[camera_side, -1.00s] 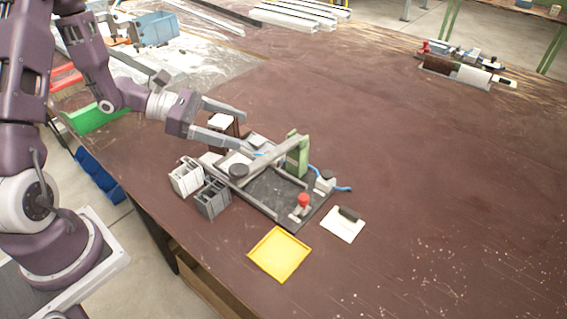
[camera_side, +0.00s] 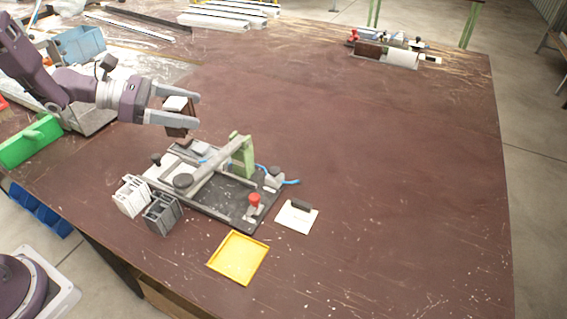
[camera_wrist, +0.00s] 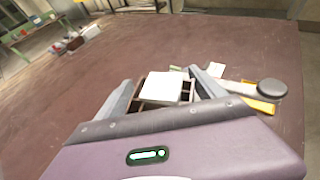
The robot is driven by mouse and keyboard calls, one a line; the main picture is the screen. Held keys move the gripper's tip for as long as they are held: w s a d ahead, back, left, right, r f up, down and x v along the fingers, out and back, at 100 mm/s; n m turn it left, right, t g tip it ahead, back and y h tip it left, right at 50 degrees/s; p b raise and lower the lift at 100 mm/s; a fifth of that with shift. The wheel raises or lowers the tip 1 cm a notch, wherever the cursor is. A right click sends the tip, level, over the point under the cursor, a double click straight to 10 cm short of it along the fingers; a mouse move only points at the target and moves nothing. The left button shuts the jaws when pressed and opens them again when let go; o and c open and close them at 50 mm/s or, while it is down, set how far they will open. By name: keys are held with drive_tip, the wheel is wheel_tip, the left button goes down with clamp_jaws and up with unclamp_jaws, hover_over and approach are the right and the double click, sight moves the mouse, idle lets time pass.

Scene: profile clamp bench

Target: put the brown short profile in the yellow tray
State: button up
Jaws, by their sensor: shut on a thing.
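The brown short profile (camera_side: 181,120) is a brown block with a pale, nearly square top face. My gripper (camera_side: 192,109) is shut on it and holds it upright above the back left end of the clamp fixture (camera_side: 226,208). In the wrist view the profile (camera_wrist: 159,88) sits between the two fingers, its pale top facing the camera and brown ribbed sides showing. The yellow tray (camera_side: 238,258) lies flat and empty on the table in front of the fixture, apart from my gripper. In the wrist view, a yellow strip, likely its edge, shows beside the right finger.
The fixture carries a grey bar with a black knob (camera_side: 183,181), a green post (camera_side: 243,157) and a red knob (camera_side: 254,198). Two slotted blocks (camera_side: 131,197) stand left of it. A white plate with a black handle (camera_side: 297,216) lies right.

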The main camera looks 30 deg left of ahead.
drive_tip(key=w+d+n+t+y, duration=0.1)
drive_tip(key=w+d, duration=0.4)
drive_tip(key=w, duration=0.4)
drive_tip(key=w+d, duration=0.5)
drive_tip(key=w, duration=0.5)
drive_tip(key=f, duration=1.6)
drive_tip(key=shift+s+a, duration=0.2)
drive_tip(key=shift+s, duration=0.1)
drive_tip(key=shift+f, duration=0.1)
drive_tip(key=o, duration=1.1)
drive_tip(key=v, duration=1.2)
drive_tip(key=shift+a, duration=0.1)
